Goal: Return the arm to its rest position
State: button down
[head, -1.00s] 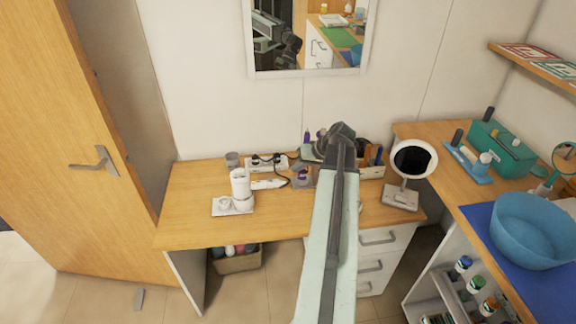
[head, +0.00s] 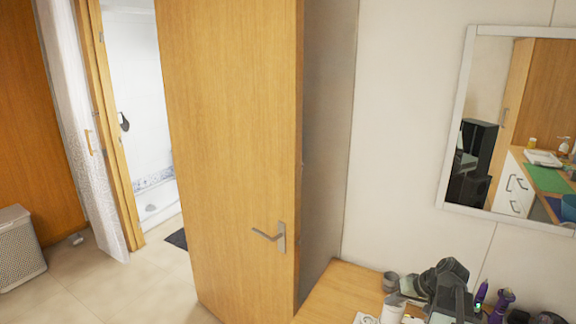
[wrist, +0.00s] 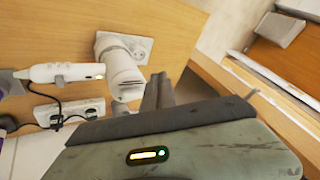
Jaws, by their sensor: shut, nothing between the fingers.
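My gripper (wrist: 158,92) shows in the wrist view with its dark fingers together and nothing between them. It is over the wooden desk (wrist: 180,28), close to a white cylinder on a white base (wrist: 122,72); I cannot tell the exact gap. In the head view, the dark upper part of my arm (head: 446,285) stands over the desk at the lower right.
A white corded device (wrist: 62,73) and a power strip (wrist: 70,113) lie on the desk. A tall wooden door (head: 230,150) and a mirror (head: 510,130) are behind.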

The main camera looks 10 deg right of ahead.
jog(key=w+a+f+n+g, duration=0.2)
jog(key=a+n+g, duration=0.15)
jog(key=a, duration=1.95)
jog(key=s+a+f+n+g+h, duration=0.2)
jog(key=s+a, duration=0.3)
jog(key=a, duration=0.5)
jog(key=d+m, duration=0.1)
jog(key=s+d+m+h, duration=0.1)
jog(key=d+m, duration=0.1)
jog(key=d, duration=0.1)
jog(key=shift+s+f+h, duration=0.15)
jog(key=shift+s+h, duration=0.2)
jog(key=shift+h, duration=0.05)
jog(key=shift+d, duration=0.1)
